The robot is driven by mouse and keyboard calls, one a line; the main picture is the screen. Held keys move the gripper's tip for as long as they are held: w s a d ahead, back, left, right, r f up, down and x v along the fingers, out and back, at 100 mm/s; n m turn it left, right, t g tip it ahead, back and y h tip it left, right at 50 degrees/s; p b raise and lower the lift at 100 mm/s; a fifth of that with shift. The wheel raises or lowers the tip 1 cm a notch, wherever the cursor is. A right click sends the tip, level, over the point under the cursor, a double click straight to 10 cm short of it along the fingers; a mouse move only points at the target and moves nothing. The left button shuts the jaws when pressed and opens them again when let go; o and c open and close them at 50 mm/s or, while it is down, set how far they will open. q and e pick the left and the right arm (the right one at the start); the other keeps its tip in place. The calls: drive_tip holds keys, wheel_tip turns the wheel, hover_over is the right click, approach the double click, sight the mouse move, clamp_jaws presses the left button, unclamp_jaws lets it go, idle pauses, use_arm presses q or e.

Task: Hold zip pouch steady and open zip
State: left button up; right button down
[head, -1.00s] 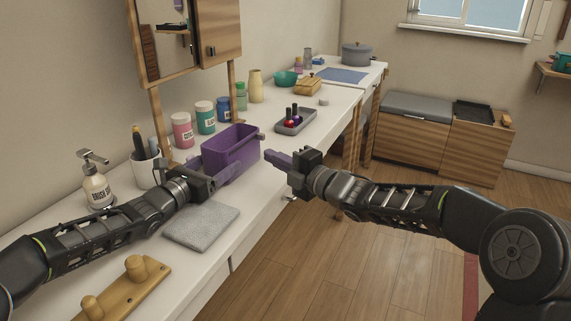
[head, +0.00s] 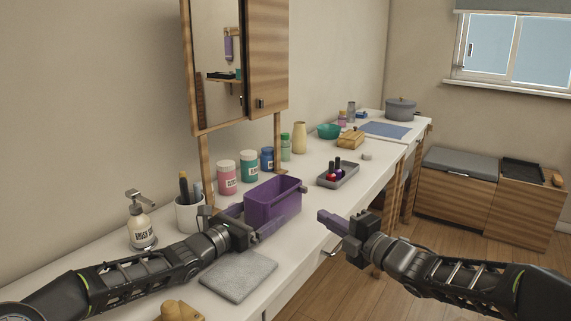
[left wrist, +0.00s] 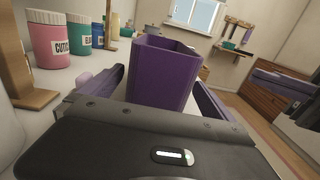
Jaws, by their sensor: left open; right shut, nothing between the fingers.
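A purple, box-shaped, open-topped container (head: 272,204) stands upright on the white counter; it is the only pouch-like thing, and I cannot make out a zip on it. My left gripper (head: 254,222) is open at its near left end, with one finger along each side. In the left wrist view the container (left wrist: 160,78) stands between the spread fingers of the left gripper (left wrist: 160,92); I cannot tell whether they touch it. My right gripper (head: 331,220) is shut and empty, in front of the counter edge, to the right of the container and apart from it.
Pink (head: 227,178), teal (head: 248,166) and blue jars stand behind the container. A soap pump (head: 141,222) and a cup (head: 190,214) are to the left. A grey cloth (head: 238,276) lies in front. A tray (head: 345,177) with nail polish sits beyond, to the right.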

use_arm(q)
drive_tip(key=v, duration=1.2)
drive_tip(key=shift+r, duration=0.1)
